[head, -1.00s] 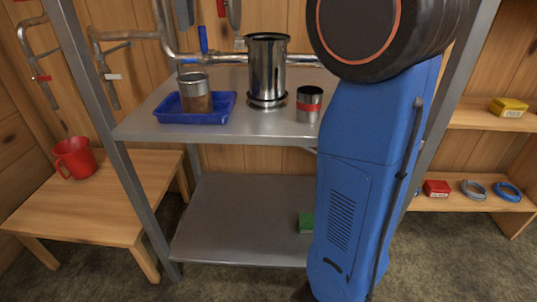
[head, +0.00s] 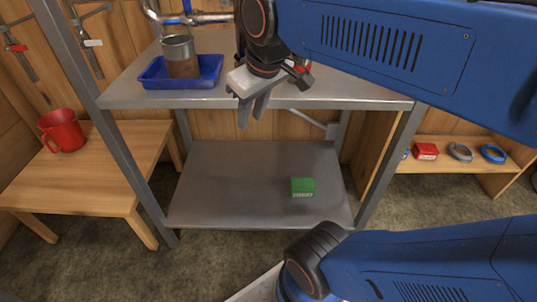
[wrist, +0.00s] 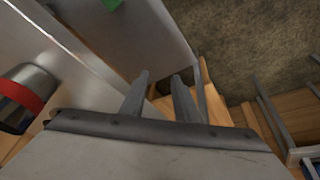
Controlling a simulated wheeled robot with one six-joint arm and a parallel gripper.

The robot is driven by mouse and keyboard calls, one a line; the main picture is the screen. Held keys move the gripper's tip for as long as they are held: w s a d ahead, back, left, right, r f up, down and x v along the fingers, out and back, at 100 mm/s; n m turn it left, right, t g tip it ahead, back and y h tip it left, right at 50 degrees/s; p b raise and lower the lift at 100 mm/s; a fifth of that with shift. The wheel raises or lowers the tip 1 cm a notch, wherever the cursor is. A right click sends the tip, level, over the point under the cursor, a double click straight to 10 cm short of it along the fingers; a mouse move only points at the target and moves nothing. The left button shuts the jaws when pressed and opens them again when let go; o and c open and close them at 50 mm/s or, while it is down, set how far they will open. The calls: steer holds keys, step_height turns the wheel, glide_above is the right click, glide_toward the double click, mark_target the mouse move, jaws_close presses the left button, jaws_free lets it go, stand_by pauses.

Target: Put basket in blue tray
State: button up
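The blue tray (head: 205,78) is on the upper metal shelf, at its left in the head view. A round container (head: 180,56) with a grey metallic upper part and a brown lower part stands upright in it; I take this for the basket, but cannot be sure. My gripper (head: 253,112) hangs at the shelf's front edge, right of the tray and apart from it. Its two fingers point down with a gap between them. In the wrist view the fingers (wrist: 160,95) are also apart, with nothing between them. The tray is not in the wrist view.
A metal can with a red band (wrist: 18,95) is at the left in the wrist view. My arm hides much of the upper shelf's right. A green box (head: 303,186) lies on the lower shelf. A red mug (head: 64,130) stands on the wooden table (head: 85,185) at left.

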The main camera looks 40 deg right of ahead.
steer(key=s+f+m, duration=0.2)
steer(key=s+f, duration=0.4)
steer(key=f, duration=0.3)
steer(key=shift+d+f+t, duration=0.3)
steer(key=shift+f, duration=0.1)
stand_by(0.5)
